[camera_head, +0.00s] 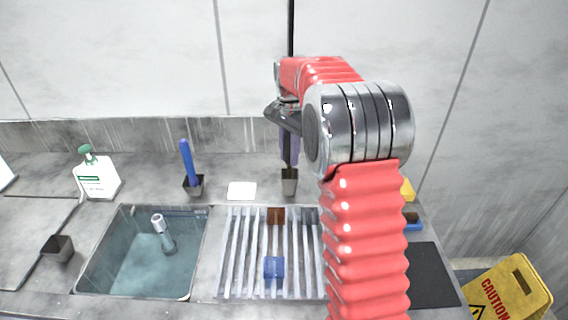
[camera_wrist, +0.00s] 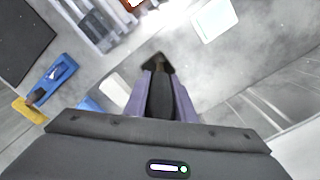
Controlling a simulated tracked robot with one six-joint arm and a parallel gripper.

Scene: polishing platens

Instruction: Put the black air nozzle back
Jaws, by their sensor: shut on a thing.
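My gripper (camera_head: 289,160) points down behind the drain rack, its purple fingers shut on a dark thing, seemingly the black air nozzle. In the wrist view the nozzle (camera_wrist: 160,96) shows as a black shape between the two fingers (camera_wrist: 160,108). A small grey holder cup (camera_head: 289,183) stands on the counter directly below the fingertips. In the wrist view a dark cup mouth (camera_wrist: 157,61) lies just beyond the fingers. My fingers and the nozzle hide part of it, so I cannot tell whether the nozzle's tip is inside.
Left of it are a white pad (camera_head: 242,190), a cup (camera_head: 194,187) with a blue handle, a water-filled sink (camera_head: 130,270) and a white bottle (camera_head: 97,178). The slatted rack (camera_head: 240,255) holds a blue cylinder (camera_head: 273,267). A blue brush (camera_head: 413,223) lies right of my arm.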

